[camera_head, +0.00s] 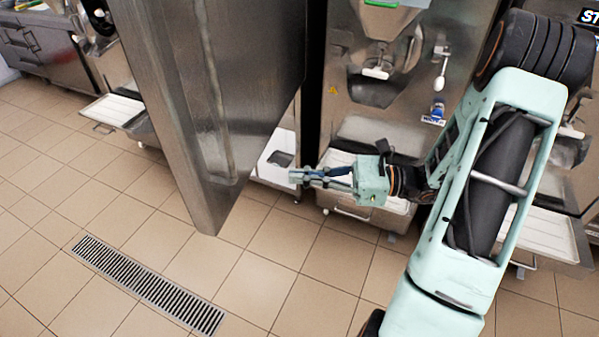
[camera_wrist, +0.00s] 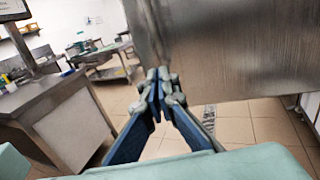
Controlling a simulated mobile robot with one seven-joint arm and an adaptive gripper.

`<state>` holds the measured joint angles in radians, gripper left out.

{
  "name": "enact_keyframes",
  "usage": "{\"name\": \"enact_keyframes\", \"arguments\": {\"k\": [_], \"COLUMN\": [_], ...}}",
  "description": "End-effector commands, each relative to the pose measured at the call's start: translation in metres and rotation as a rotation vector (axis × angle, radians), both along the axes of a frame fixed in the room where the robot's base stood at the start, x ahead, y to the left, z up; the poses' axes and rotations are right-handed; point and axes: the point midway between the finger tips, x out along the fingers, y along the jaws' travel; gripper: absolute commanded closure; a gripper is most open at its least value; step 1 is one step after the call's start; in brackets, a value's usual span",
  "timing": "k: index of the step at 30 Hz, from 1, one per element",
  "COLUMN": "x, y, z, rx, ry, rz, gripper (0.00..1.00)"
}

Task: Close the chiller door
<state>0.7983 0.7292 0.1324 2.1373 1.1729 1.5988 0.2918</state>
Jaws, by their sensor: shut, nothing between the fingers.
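The chiller door (camera_head: 205,90) is a large brushed-steel panel that stands open, jutting toward the camera in the head view. In the wrist view its flat face (camera_wrist: 235,50) fills the upper right, with its lower edge just beyond the fingertips. My gripper (camera_head: 298,177) is shut and empty, to the right of the door's lower part in the head view. Its fingertips also show together in the wrist view (camera_wrist: 160,84), near the door's lower left corner. I cannot tell whether they touch the door. The chiller's inside is hidden.
A steel batch freezer (camera_head: 375,110) stands behind my gripper, with a tray at its foot. A floor drain grate (camera_head: 148,285) lies in the tiled floor at the lower left. The floor left of the door is open. A steel counter (camera_wrist: 60,115) stands left in the wrist view.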

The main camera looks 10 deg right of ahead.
Motion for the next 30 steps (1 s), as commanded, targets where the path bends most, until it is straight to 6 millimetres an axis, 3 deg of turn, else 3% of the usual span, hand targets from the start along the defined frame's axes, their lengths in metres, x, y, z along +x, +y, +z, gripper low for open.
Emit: {"name": "enact_keyframes", "arguments": {"k": [9,15,30], "x": [0.020,0.029,0.033], "y": [0.066,0.092,0.102], "z": [0.002,0.001,0.000], "rx": [0.000,-0.002,-0.002], "ry": [0.002,0.001,0.001], "rz": [0.004,0.002,0.000], "gripper": [1.00,1.00,1.00]}}
